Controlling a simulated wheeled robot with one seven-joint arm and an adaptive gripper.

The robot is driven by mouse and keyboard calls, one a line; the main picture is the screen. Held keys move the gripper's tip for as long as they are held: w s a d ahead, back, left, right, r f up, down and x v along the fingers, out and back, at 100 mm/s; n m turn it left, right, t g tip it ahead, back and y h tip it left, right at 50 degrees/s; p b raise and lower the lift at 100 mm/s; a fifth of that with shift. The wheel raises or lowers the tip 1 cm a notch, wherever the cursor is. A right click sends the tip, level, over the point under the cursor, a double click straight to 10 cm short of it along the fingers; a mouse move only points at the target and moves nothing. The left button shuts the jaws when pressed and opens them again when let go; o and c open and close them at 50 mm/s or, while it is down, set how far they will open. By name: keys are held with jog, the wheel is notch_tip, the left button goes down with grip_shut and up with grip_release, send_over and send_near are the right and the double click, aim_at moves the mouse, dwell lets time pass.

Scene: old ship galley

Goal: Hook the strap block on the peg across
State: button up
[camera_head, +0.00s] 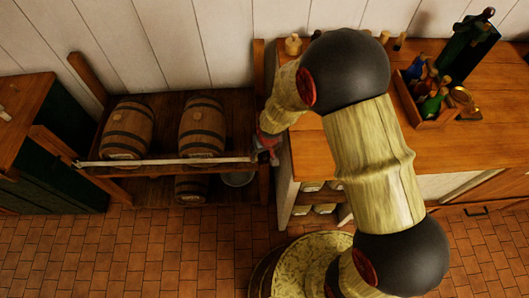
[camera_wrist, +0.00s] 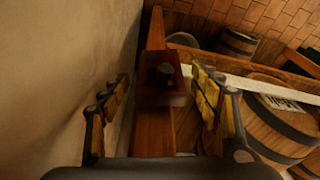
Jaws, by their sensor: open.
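The strap block (camera_wrist: 160,92) is a dark reddish-brown block against the upright wooden post in the wrist view. A dark round knob (camera_wrist: 164,73), apparently the peg, shows at the block's face; how deeply it sits in the block I cannot tell. A pale strap (camera_wrist: 260,85) runs from the block to the right; in the head view the strap (camera_head: 165,160) spans the front of the barrel rack to its left post. My gripper (camera_wrist: 160,78) is open, with one finger on each side of the block and gaps visible. In the head view my arm partly hides the block.
Barrels (camera_head: 128,128) (camera_head: 203,125) lie on the rack behind the strap. A pale wall (camera_wrist: 80,60) is close to my left finger in the wrist view. A counter (camera_head: 450,140) with a bottle crate (camera_head: 437,115) stands right. The tiled floor (camera_head: 150,240) in front is clear.

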jog(key=v, duration=1.2)
